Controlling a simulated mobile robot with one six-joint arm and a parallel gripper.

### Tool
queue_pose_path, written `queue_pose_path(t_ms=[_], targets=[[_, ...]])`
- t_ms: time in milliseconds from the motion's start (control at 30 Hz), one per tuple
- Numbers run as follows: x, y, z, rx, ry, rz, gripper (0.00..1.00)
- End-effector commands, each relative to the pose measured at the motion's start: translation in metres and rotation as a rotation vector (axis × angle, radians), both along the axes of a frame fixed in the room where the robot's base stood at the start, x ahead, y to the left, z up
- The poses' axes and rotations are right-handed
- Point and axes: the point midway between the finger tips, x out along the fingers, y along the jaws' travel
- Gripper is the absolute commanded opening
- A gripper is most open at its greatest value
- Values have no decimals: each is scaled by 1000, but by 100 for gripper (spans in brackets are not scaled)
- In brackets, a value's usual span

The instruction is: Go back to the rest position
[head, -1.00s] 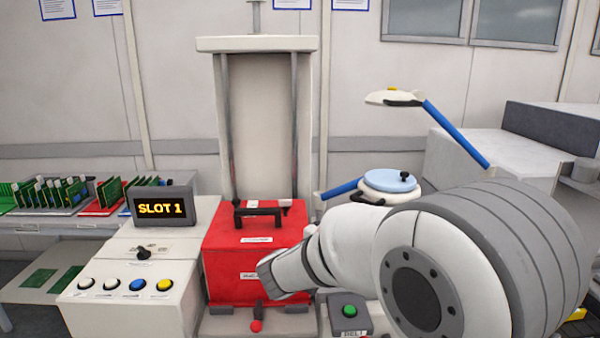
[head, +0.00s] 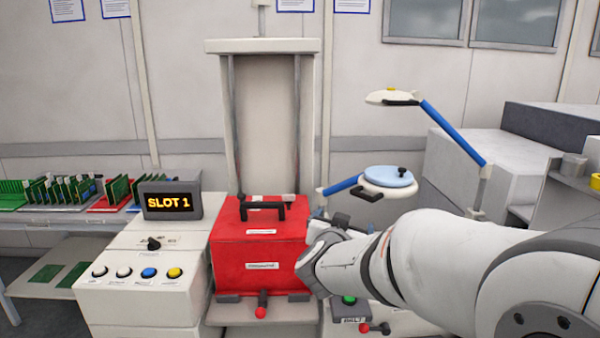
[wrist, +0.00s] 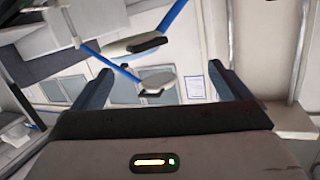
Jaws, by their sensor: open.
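My gripper (wrist: 165,85) shows in the wrist view with its two dark fingers spread wide and nothing between them. In the head view my arm reaches in from the lower right. Its wrist end covers the right edge of the red box (head: 262,245), and the fingers are hidden there. The red box has a black handle on top and stands at the foot of the tall frame (head: 262,46). I cannot tell whether the arm touches the box.
A control box with a SLOT 1 display (head: 172,199) and several buttons stands left. Green circuit boards (head: 60,190) fill racks behind it. A lamp with a blue arm (head: 452,132) and a round magnifier (head: 388,178) stand right. A green button (head: 349,300) sits below my wrist.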

Motion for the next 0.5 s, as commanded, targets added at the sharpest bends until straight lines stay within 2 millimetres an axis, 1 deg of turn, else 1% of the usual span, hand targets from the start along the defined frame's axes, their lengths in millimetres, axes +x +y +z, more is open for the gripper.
queue_pose_path(t_ms=[67,167,267,367,467,500], targets=[[-7,6,-1,32,46,108,96],[-25,16,-12,66,144,250,96],[-51,22,-28,86,271,365,96],[-85,21,-48,94,425,444,96],[-126,13,-69,93,598,496,96],[-144,7,-79,90,672,501,96]])
